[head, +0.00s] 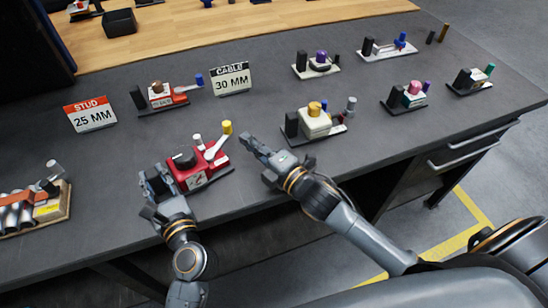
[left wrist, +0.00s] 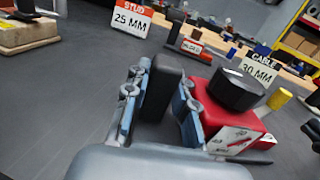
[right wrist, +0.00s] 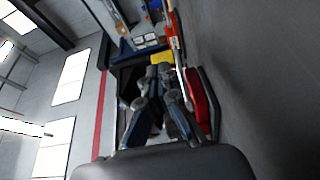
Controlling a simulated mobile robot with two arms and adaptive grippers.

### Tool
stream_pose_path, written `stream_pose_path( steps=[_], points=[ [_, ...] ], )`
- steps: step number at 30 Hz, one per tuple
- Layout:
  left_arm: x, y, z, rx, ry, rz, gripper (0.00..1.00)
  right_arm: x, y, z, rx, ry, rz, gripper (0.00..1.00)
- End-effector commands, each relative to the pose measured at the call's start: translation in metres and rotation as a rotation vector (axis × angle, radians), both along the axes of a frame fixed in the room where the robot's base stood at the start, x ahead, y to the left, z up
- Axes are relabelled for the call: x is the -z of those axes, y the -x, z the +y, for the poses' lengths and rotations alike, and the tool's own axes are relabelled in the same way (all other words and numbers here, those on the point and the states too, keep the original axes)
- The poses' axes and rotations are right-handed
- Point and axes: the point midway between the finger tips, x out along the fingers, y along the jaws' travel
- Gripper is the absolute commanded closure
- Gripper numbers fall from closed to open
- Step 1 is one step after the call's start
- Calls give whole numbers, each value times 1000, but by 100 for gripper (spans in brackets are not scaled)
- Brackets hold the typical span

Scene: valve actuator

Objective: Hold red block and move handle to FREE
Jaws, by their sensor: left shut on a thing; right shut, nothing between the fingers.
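The red block (head: 205,172) sits near the front edge of the dark bench, with a black round knob (head: 183,157) on top and a white label on its front. A silver handle (head: 216,147) with a yellow tip (head: 227,127) rises at its right, beside a white-topped peg (head: 197,140). My left gripper (head: 157,183) is shut on the upright black block (left wrist: 162,88) at the red block's left end. My right gripper (head: 260,156) is shut and empty, just right of the red block and apart from the handle.
A STUD 25 MM sign (head: 90,115) and a CABLE 30 MM sign (head: 231,79) stand behind. Another red-based fixture (head: 163,96) lies between them. A cream fixture (head: 314,122) stands right of my right gripper. Bare bench lies behind the handle.

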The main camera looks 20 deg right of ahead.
Motion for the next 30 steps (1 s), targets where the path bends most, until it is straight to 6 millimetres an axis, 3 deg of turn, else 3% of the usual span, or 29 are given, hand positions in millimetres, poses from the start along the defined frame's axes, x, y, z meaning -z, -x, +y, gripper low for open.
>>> stream_pose_path(
  steps=[6,12,18,28,29,30],
  points=[
    [-1,0,0,-1,1,-3,100,1,45,-23,0,1,5,100],
    [-2,0,1,-2,1,-3,100,1,72,-37,0,0,2,100],
    [-2,0,1,-2,1,-3,100,0,85,-44,-1,-1,0,100],
    [-2,-1,1,-2,1,-3,100,0,87,-45,0,0,0,100],
    [-2,-1,1,-2,1,-3,69,0,87,-45,0,0,0,100],
    [-2,0,1,-2,1,-3,61,0,87,-45,0,0,0,100]
  ],
)
